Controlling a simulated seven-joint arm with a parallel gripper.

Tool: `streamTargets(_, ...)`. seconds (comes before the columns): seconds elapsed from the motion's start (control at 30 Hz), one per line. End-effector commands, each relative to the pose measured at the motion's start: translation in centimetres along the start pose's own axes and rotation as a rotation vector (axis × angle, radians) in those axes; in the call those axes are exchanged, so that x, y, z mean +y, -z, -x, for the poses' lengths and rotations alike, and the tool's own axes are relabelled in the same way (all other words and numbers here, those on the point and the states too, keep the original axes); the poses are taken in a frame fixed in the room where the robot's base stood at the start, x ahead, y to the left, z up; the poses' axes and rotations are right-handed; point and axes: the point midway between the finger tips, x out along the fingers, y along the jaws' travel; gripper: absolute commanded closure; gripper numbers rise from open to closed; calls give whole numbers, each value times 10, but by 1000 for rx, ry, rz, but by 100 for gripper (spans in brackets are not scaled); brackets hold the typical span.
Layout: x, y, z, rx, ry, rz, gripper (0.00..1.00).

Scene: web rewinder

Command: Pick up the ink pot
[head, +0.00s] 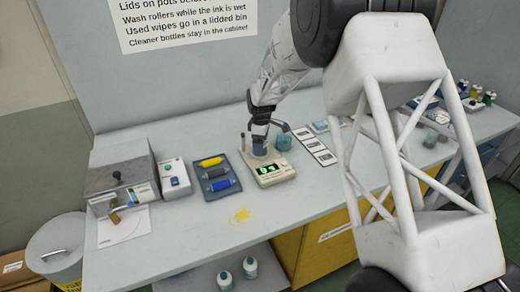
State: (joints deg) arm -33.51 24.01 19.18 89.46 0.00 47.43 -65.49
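My gripper (260,121) points down over a small bench scale at the middle of the bench. A small pot (259,147) with a bluish-grey body stands upright on the scale's pan, directly under or between the fingertips. The fingers are small and dark here, and I cannot tell whether they are open or closed on anything. A second teal jar (284,142) stands just right of the scale, beside a dark handle-like part. I cannot tell from labels which one is the ink pot. The scale (273,171) has a lit green display.
A dark tray (222,190) with yellow, grey and blue rollers lies left of the scale. A grey boxy machine (122,178) and a white box (175,180) stand further left. Sample cards (314,146) lie right. Bottles crowd the far right. A yellow smear marks clear front bench.

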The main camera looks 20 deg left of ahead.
Motion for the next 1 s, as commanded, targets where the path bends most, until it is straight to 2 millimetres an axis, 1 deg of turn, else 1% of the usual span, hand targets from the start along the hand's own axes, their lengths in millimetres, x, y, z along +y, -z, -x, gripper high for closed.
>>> streamTargets(0.03, 0, 0, -4, 0, 0, 0, 7)
streamTargets(0.17, 0, 0, -8, 1, -1, 0, 7)
streamTargets(0.67, 0, 0, -8, 1, -1, 0, 7)
streamTargets(0.7, 0, 0, -8, 0, -1, 0, 10)
streamTargets(0.77, 0, 0, -8, 0, -1, 0, 20)
streamTargets(1.0, 0, 0, -8, 0, -1, 0, 56)
